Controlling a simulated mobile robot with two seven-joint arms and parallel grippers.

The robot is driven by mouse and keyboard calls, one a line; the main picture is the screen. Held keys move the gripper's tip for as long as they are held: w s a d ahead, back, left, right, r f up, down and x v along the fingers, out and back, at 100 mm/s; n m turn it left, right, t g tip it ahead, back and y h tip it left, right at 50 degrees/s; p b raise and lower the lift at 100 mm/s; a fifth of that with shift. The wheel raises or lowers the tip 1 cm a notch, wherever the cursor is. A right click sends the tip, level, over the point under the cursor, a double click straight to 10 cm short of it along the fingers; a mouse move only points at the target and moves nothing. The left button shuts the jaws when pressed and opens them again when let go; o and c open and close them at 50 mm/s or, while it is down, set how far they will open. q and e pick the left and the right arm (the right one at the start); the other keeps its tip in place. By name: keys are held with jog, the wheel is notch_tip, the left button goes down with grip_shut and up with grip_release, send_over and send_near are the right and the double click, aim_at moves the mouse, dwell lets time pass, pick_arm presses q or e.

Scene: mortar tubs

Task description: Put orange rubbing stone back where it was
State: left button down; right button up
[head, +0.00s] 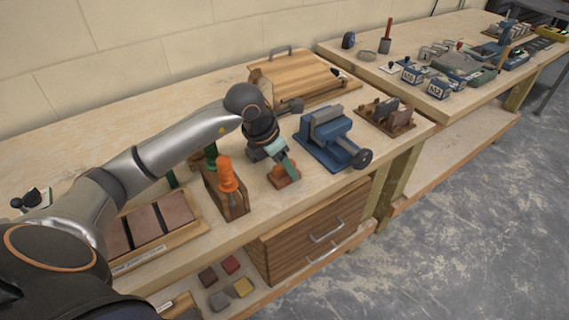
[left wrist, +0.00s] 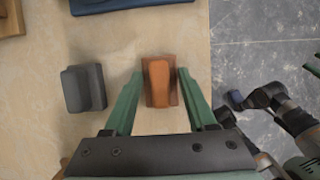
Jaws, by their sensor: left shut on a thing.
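The orange rubbing stone (left wrist: 158,82) is a small block with a raised orange grip on a brown-orange base. It lies between the green fingers of my left gripper (left wrist: 157,88) in the left wrist view. In the head view the stone (head: 286,177) is at the front part of the near bench, below the gripper (head: 284,164). My left gripper is shut on it. I cannot tell whether the stone touches the bench top. Part of my right arm shows at the right of the left wrist view, but its finger state is unclear.
A dark grey block (left wrist: 84,88) lies left of the stone. A blue vise (head: 333,138) stands to the right, with a wooden rack (head: 402,128) beyond it. The bench's front edge is close.

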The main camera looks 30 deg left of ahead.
pick_arm(q)
jog(key=shift+f, duration=0.15)
jog(key=shift+c, duration=1)
grip_release()
jog(key=shift+r, duration=0.35)
jog(key=v, duration=1.1)
jog(key=shift+s+r, duration=0.2)
jog(key=shift+r, duration=0.15)
jog(key=shift+f, duration=0.1)
